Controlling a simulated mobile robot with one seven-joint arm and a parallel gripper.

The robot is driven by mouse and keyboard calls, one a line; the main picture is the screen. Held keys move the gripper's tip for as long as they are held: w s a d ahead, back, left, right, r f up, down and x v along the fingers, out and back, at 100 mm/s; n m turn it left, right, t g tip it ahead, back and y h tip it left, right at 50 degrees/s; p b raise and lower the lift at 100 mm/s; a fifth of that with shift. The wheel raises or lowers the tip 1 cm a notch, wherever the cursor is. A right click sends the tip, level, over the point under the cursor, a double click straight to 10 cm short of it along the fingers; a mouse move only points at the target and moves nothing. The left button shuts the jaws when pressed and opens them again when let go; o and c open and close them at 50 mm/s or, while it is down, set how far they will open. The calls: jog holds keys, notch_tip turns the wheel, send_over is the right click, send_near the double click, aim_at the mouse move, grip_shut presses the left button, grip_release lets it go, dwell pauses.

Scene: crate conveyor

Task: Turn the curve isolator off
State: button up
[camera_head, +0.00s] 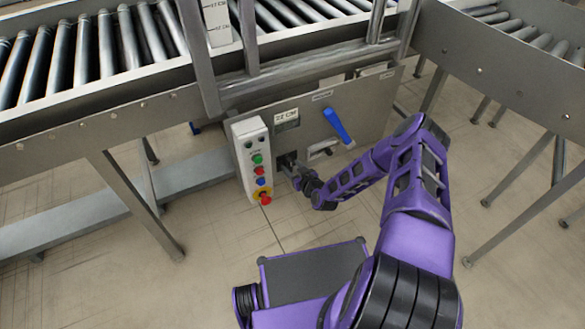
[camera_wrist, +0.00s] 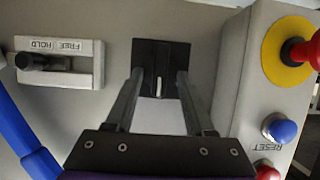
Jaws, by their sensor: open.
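A black square switch plate (camera_wrist: 150,53) with a small pale toggle (camera_wrist: 158,88) is on the grey panel in the wrist view. No label for it is readable, so I cannot confirm that it is the curve isolator. My gripper (camera_wrist: 160,78) is open, its two fingers on either side of the toggle, with a gap to it on both sides. I cannot tell whether the fingertips touch the plate. In the head view my gripper (camera_head: 291,168) is at the dark switch plate (camera_head: 283,160), which is partly hidden behind it.
A control box (camera_head: 250,150) with coloured buttons stands close beside the gripper, its red knob (camera_head: 265,199) sticking out. A FREE/HOLD slider (camera_wrist: 57,62) has its black knob near HOLD. A blue lever (camera_head: 337,125) is on the panel. Roller conveyors (camera_head: 95,95) run above.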

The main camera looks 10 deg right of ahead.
grip_shut()
